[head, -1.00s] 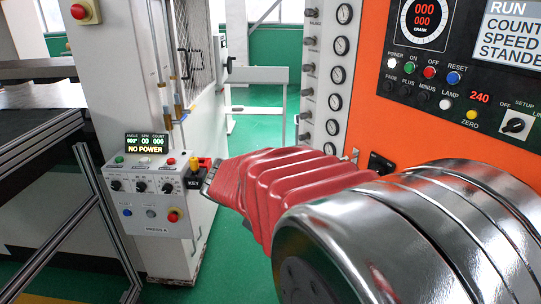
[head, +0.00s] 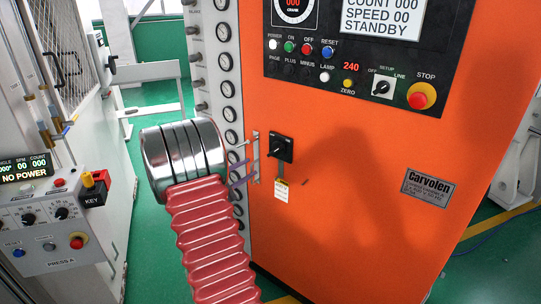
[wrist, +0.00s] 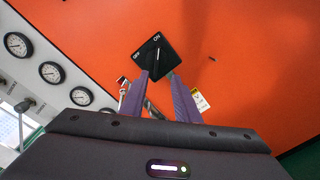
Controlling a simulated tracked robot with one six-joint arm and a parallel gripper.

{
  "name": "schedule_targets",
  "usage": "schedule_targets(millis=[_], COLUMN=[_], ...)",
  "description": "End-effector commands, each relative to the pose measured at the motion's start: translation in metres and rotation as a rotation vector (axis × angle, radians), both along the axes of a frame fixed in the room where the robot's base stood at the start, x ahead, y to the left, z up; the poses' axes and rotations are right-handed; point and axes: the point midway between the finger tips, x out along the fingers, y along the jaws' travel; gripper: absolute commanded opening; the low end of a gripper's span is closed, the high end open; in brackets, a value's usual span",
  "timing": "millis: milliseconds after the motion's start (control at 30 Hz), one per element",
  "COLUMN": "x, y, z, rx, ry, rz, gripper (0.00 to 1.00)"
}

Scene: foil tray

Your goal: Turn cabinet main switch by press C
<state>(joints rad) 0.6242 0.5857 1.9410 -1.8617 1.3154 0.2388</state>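The main switch (head: 280,148) is a small black square plate with a dark knob on the orange cabinet (head: 345,215). In the wrist view the switch (wrist: 154,57) sits just beyond my fingertips, tilted in the picture, with white ON and OFF marks. A pale line shows on its knob; its exact setting is hard to tell. My gripper (head: 246,166) has purple fingers just left of the switch in the head view. In the wrist view my gripper (wrist: 156,84) is open, its fingers apart on either side of the knob's line. I cannot tell whether they touch it. No press C label is readable.
A metal door handle (head: 254,157) stands out beside the switch, close to my fingers. A yellow-and-white tag (head: 282,190) hangs below. A control panel (head: 345,65) with a red STOP button is above. Gauges (head: 226,62) line the left side. A PRESS A box (head: 50,220) stands left.

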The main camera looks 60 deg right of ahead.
Motion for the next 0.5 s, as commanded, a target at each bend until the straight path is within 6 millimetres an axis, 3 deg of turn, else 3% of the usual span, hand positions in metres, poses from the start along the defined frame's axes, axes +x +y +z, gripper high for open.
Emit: schedule_targets(millis=[167, 500], x=[0.004, 0.005], y=[-0.017, -0.018], z=[-0.012, -0.013], rx=[-0.033, -0.037], ry=[0.045, 0.050], rz=[0.028, 0.033], gripper=[0.29, 0.29])
